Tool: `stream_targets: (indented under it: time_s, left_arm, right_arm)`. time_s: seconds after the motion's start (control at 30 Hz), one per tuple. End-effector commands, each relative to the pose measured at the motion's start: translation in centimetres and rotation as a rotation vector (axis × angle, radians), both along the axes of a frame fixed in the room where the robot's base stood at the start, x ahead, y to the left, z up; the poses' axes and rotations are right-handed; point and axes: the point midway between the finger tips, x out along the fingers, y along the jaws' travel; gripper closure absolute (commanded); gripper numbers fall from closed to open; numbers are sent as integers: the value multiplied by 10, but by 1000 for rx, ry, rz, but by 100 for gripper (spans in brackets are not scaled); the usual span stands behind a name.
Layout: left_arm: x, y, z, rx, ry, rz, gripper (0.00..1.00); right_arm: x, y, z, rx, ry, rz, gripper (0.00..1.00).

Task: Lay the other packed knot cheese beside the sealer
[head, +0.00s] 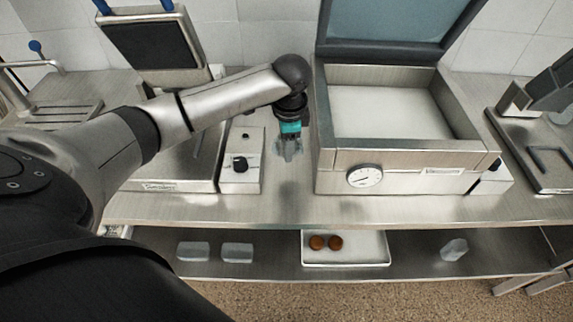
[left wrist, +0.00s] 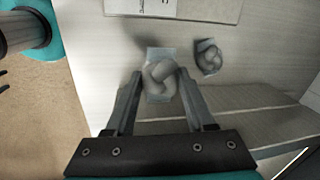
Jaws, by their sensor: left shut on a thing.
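My left gripper (head: 288,145) hangs over the counter in the gap just left of the open-lidded steel sealer (head: 335,185), which has a dial gauge. In the left wrist view, its fingers (left wrist: 158,98) are shut on a packed knot cheese (left wrist: 160,74), a pale knot in a clear bag. A second packed knot cheese (left wrist: 208,56) lies on the counter a short way off, apart from the held one. In the head view I cannot make out this second packet; the arm and gripper cover part of the gap. My right gripper is in neither view.
A control box (head: 240,165) with a black knob stands just left of the gripper. The counter strip (head: 275,208) in front is clear. The lower shelf holds a white tray (head: 345,263) with two brown rounds, and several clear packets (head: 237,252). Another machine (head: 540,150) stands right.

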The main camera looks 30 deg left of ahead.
Motion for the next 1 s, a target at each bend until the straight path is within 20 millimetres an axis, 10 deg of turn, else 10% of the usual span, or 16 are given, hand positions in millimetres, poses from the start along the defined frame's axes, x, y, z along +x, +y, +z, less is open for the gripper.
stream_targets:
  time_s: [0.57,0.97,1.0]
  left_arm:
    - [0,0,-71,-1,1,0,100]
    - [0,0,-77,-1,-1,0,100]
    - [0,0,-77,0,-1,0,43]
  right_arm:
    - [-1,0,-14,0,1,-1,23]
    - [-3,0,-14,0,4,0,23]
    - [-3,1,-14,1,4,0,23]
